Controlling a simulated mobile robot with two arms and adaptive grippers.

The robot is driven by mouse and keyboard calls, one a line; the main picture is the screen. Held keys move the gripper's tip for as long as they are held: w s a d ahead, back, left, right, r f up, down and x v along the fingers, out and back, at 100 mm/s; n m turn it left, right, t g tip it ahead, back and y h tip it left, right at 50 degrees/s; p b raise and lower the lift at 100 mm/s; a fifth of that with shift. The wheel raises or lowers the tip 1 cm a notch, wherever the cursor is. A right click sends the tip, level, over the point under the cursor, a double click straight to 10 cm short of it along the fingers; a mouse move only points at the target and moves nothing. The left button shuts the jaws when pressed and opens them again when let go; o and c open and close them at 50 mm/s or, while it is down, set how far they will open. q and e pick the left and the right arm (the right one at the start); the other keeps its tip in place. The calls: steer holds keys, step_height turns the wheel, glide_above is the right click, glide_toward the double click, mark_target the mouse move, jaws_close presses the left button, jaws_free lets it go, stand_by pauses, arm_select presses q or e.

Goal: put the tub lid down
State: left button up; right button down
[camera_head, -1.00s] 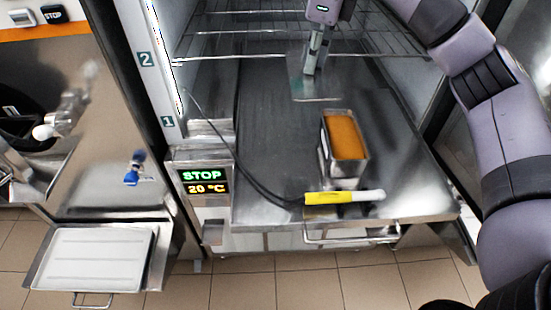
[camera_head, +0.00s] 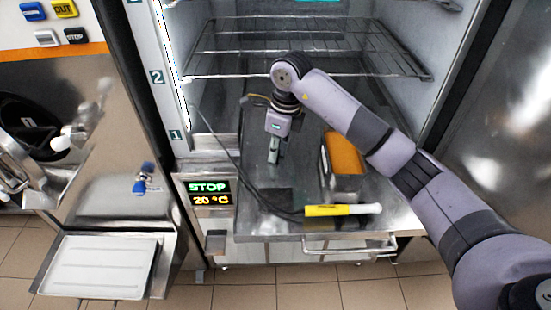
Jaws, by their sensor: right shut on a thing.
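My right gripper (camera_head: 274,158) points down over the front part of the steel shelf in the open cabinet. It is shut on the tub lid (camera_head: 277,196), a thin flat plate that shows as a dark, shiny patch below the fingertips. I cannot tell whether the lid touches the shelf. My left gripper is not in view.
A yellow and white probe (camera_head: 343,210) with a black cable lies along the shelf's front edge. Wire racks (camera_head: 310,52) are above and behind. The cabinet display (camera_head: 208,193) reads STOP and 20 °C. A white tray (camera_head: 98,266) sits low on the left.

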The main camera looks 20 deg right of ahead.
mark_target(276, 164)
steer(key=shift+f, duration=0.55)
step_height(276, 164, down, 3)
steer(key=shift+f+p, duration=0.15)
steer(key=shift+p, duration=0.5)
steer(key=shift+f, duration=0.3)
steer(key=shift+f, duration=0.1)
steer(key=shift+f+b, duration=0.15)
steer(key=shift+b, duration=0.15)
steer(key=c, duration=1.5)
jaws_free()
